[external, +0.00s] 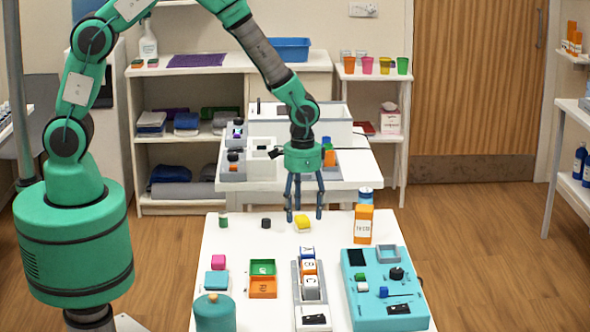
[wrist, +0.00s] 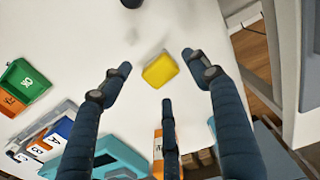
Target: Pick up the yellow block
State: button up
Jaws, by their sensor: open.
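The yellow block (external: 303,223) lies on the white table near its far edge, in the middle. In the wrist view the yellow block (wrist: 160,70) sits alone on the white surface, between and beyond my fingertips. My gripper (external: 304,214) hangs over the table, pointing down, just above the block. In the wrist view my gripper (wrist: 155,85) has its three dark fingers spread apart. Nothing is between them in their grip, and I cannot tell the exact height above the block.
An orange box (external: 363,225) stands close to the right of the block. A small black cylinder (external: 266,223) and a green one (external: 223,221) stand to the left. Nearer are a grey tray of lettered blocks (external: 295,275), a green bin (external: 262,267) and a teal panel (external: 352,310).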

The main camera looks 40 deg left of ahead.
aim_at(302, 217)
jog(key=shift+f+b, duration=0.35)
jog(key=shift+f, duration=1.25)
jog(key=c, duration=1.3)
